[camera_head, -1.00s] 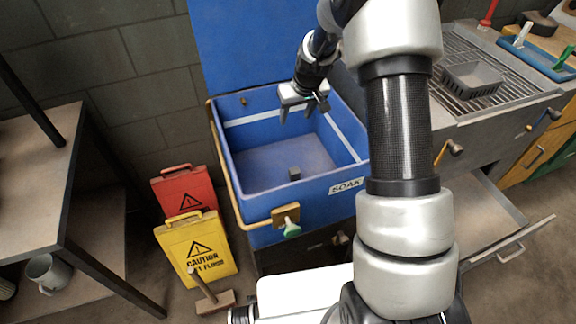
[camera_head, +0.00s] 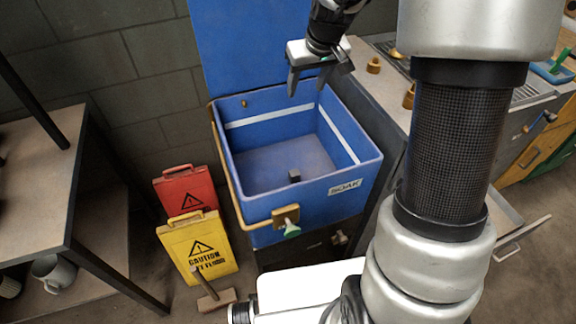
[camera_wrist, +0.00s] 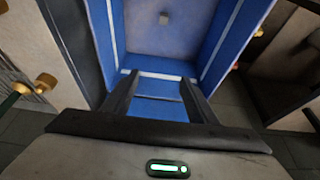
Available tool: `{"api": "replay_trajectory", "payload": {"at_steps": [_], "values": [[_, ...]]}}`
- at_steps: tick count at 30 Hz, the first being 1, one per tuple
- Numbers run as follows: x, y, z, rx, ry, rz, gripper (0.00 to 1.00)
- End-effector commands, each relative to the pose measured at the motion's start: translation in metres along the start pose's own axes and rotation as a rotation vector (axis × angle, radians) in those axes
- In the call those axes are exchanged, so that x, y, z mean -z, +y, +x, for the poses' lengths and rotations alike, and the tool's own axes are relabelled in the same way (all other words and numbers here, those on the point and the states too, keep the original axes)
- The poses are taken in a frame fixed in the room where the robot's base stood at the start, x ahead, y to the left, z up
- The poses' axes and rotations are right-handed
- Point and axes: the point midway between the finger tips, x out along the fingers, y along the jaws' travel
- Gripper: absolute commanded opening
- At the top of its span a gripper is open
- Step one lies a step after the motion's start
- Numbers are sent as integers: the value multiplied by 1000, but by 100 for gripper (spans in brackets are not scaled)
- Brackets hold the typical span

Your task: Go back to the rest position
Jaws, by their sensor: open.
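My gripper (camera_head: 308,84) is open and empty in the head view, raised above the back part of the blue bin marked SOAK (camera_head: 350,170). In the wrist view my gripper (camera_wrist: 154,92) has its two fingers apart, pointing toward the bin (camera_wrist: 212,62). A small dark grey block (camera_head: 294,176) lies on the bin floor, apart from the fingers. My arm hides part of the right side in the head view.
A red sign (camera_head: 187,190) and a yellow caution sign (camera_head: 199,247) stand left of the bin, with a mallet (camera_head: 216,300) on the floor. A shelf table (camera_head: 38,175) is at the left. An open drawer (camera_head: 505,215) juts out at the right. The bin's lid (camera_head: 250,45) stands raised.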

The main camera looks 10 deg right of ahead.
Motion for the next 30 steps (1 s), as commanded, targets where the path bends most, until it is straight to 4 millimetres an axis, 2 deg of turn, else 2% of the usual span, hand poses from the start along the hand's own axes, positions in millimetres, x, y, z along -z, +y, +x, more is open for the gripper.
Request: {"api": "replay_trajectory", "payload": {"at_steps": [14, 17, 20, 23, 27, 30], "values": [[0, 0, -3, 0, 1, 0, 53], [-2, -3, -14, -3, 6, 2, 53], [-13, -11, -44, -10, 17, 11, 53], [-35, -22, -88, -23, 32, 26, 53], [-82, -40, -145, -42, 51, 63, 53], [-117, -49, -172, -53, 62, 89, 53]]}}
